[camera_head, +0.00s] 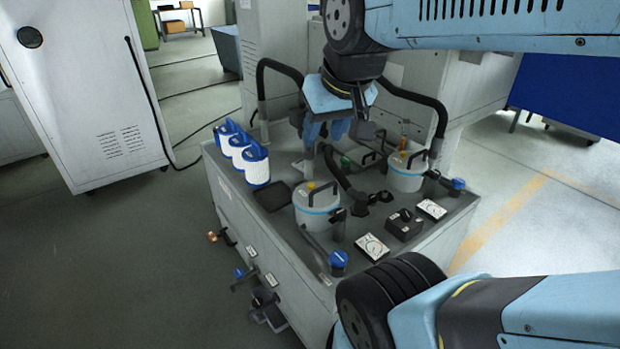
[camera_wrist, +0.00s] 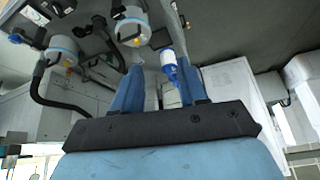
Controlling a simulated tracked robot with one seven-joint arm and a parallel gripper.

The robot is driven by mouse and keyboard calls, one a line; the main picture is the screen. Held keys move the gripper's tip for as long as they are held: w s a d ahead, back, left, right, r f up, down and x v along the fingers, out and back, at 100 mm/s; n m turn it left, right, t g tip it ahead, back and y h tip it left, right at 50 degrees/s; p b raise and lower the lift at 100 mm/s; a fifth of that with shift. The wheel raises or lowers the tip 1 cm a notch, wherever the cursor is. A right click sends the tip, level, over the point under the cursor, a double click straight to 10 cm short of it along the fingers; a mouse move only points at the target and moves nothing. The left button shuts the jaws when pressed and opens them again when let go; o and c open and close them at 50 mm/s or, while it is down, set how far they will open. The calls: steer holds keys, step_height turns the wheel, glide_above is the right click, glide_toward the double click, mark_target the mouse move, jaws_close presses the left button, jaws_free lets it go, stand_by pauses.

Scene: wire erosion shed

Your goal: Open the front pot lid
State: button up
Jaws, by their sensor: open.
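The front pot (camera_head: 316,206) is a white cylinder with a light blue band, standing on the grey bench top. Its lid (camera_head: 318,188) lies flat on it, with a yellow knob and a dark handle beside it. In the wrist view the pot (camera_wrist: 131,32) shows near the top edge, lid down on it. A second similar pot (camera_head: 407,177) stands behind to the right, also lidded; it shows at the left of the wrist view (camera_wrist: 62,50). My gripper (camera_head: 328,136) is open and empty, above and behind the front pot, touching nothing. Its blue fingers also show in the wrist view (camera_wrist: 160,66).
Several blue-and-white canisters (camera_head: 256,166) stand at the bench's left. Black curved hoses (camera_head: 278,66) rise behind and between the pots. Dials (camera_head: 372,247) and a blue-knobbed valve (camera_head: 338,262) sit at the front. A white cabinet (camera_head: 95,100) stands left, with open floor between.

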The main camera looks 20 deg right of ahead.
steer(key=w+d+f+m+g, duration=0.1)
steer(key=w+d+f+m, duration=0.25)
steer(key=w, duration=0.35)
steer(key=w+d+f+m+g, duration=0.1)
steer(key=w+d+f+m, duration=0.25)
steer(key=w, duration=0.35)
steer(key=m+g, duration=0.1)
steer(key=m, duration=0.8)
glide_toward(322, 187)
steer(key=x, duration=0.8)
steer(key=shift+d+f, duration=0.15)
steer(key=shift+d, duration=0.05)
jaws_close()
steer(key=shift+s+a, duration=0.1)
steer(key=shift+a, duration=0.35)
steer(key=shift+d+g, duration=0.3)
